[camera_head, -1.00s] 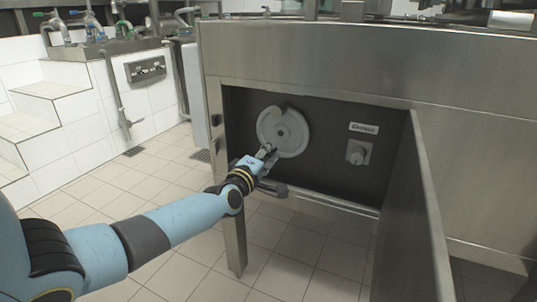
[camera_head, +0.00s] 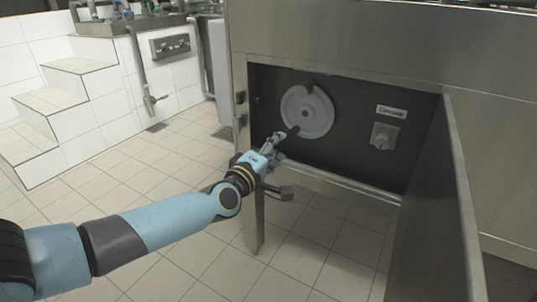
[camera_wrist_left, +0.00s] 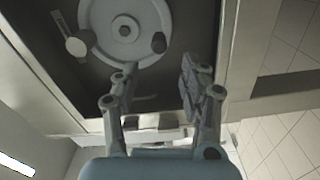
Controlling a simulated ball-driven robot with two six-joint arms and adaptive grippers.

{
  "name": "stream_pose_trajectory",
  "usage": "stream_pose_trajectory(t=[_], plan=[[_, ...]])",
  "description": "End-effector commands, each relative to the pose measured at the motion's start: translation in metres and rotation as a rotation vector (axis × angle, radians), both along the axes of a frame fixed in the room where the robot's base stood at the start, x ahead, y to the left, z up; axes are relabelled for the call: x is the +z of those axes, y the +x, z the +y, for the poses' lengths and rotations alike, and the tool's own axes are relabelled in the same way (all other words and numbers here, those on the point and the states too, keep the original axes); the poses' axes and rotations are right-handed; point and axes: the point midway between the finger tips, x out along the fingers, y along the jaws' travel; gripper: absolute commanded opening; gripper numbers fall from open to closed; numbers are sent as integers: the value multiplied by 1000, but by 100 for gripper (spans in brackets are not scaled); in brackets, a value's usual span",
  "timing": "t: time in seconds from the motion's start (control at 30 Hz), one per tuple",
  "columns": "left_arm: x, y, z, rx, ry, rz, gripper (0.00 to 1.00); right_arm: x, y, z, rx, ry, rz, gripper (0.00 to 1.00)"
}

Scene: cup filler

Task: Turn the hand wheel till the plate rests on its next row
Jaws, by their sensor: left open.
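The hand wheel (camera_head: 306,122) is a pale grey disc on the dark recessed panel. A dark shape cuts its upper rim in the head view. The wrist view shows the wheel (camera_wrist_left: 105,45) with a centre nut and a dark knob (camera_wrist_left: 158,42) near its rim. My left gripper (camera_head: 281,164) is open and empty, just below and left of the wheel. In the wrist view its fingers (camera_wrist_left: 156,82) stand apart beneath the knob, with nothing between them. I cannot tell its exact gap to the wheel. The plate cannot be made out. My right gripper is out of view.
A grey rotary switch (camera_head: 383,136) sits right of the wheel beneath a small label (camera_head: 391,111). An open metal door (camera_head: 462,200) stands out at the right of the recess. A cabinet leg (camera_head: 254,222) stands below. Tiled floor (camera_head: 100,190) is clear at the left.

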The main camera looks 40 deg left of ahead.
Motion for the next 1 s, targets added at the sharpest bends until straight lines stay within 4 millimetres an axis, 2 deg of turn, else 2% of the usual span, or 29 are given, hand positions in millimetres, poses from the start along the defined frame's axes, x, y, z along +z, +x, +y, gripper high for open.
stream_pose_trajectory(t=[0.1, 0.3, 1.0], plan=[[-1, -22, -5, -1, -1, 2, 44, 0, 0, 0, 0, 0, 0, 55], [0, -38, -9, 0, 0, 1, 44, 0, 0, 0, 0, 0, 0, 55], [0, -39, -9, 1, 0, 0, 44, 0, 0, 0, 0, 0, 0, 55]])
